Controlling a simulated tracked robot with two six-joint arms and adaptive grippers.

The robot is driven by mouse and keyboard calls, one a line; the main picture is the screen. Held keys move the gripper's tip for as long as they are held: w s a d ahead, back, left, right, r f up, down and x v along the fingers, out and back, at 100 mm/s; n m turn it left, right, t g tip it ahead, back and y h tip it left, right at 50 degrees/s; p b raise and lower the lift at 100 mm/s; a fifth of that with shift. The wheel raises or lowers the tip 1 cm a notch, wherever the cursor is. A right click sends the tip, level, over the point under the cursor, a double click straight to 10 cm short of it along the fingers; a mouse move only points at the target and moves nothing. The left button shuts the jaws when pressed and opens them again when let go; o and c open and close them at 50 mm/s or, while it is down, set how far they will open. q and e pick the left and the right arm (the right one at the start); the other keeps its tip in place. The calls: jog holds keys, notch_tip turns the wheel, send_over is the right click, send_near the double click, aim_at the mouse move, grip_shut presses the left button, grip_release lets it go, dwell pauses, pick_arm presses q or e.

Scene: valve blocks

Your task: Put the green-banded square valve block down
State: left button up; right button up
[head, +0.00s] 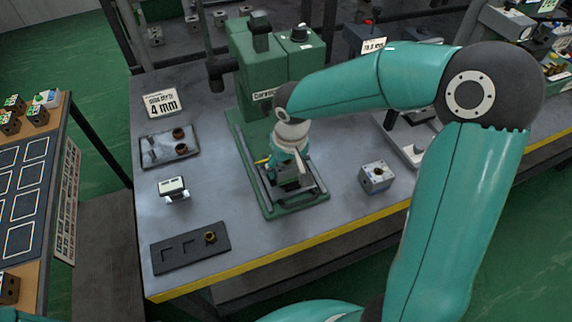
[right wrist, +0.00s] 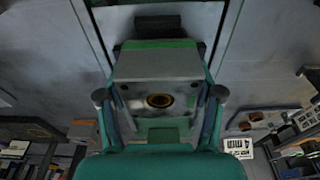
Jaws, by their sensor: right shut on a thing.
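My right gripper (head: 288,172) points down over the bed of the green bench machine (head: 272,62). In the right wrist view, my right gripper (right wrist: 160,98) has its fingers on both sides of a grey square valve block (right wrist: 150,67) with a green band along its far edge and a round brass-coloured bore in its face. The gripper is shut on this block. In the head view the block is mostly hidden by the gripper and wrist, and I cannot tell whether it touches the bed (head: 262,204). My left gripper is not in view.
A grey-blue block (head: 376,178) stands right of the machine. On the left are a dark tray with brown rings (head: 169,146), a small white-topped device (head: 172,189), a slotted black plate (head: 190,248) and a "4 mm" sign (head: 162,103). Bare bench lies between.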

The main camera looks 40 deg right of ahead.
aim_at(290, 166)
jog(key=shift+f+b, duration=0.3)
jog(key=shift+b, duration=0.1)
jog(key=o, duration=1.5)
jog(key=shift+o, duration=0.2)
jog(key=shift+r, duration=0.1)
jog(key=shift+r+p, duration=0.2)
jog(key=shift+p, duration=0.15)
jog(key=shift+r, duration=0.35)
jog(key=r, duration=0.3)
jog(key=s+r, duration=0.1)
jog(key=r, duration=0.7)
jog(key=shift+s+a+r+p, duration=0.15)
jog(key=shift+s+a+p, duration=0.05)
jog(key=shift+s+p, duration=0.2)
